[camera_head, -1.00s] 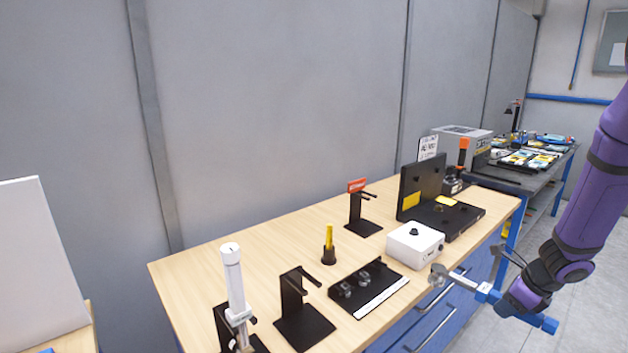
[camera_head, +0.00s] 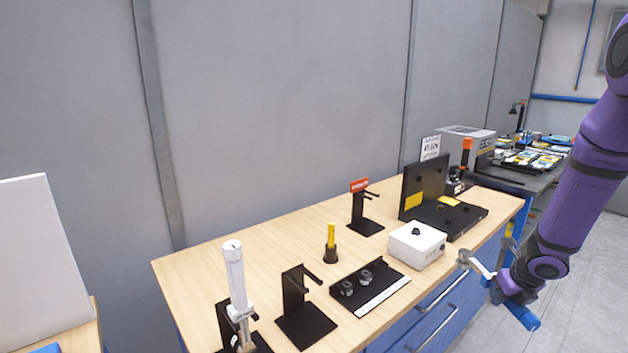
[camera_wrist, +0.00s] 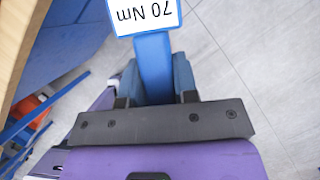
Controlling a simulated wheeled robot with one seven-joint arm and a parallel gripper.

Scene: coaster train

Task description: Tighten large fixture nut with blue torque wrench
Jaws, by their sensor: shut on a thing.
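My gripper (camera_head: 507,285) is shut on the blue torque wrench (camera_head: 524,316). It holds the wrench in the air off the bench's front right edge, with the silver head (camera_head: 468,259) pointing toward the bench. In the wrist view, the wrench's blue body (camera_wrist: 154,66) sits between the fingers (camera_wrist: 156,92), with a "70 Nm" label on it. The black fixture plate (camera_head: 388,272) lies on the bench to the left, apart from the wrench. It carries two grey nuts, one nearer (camera_head: 347,289) and one farther (camera_head: 366,277). Which is larger is hard to tell.
A yellow-topped marker (camera_head: 331,238) stands behind the fixture.

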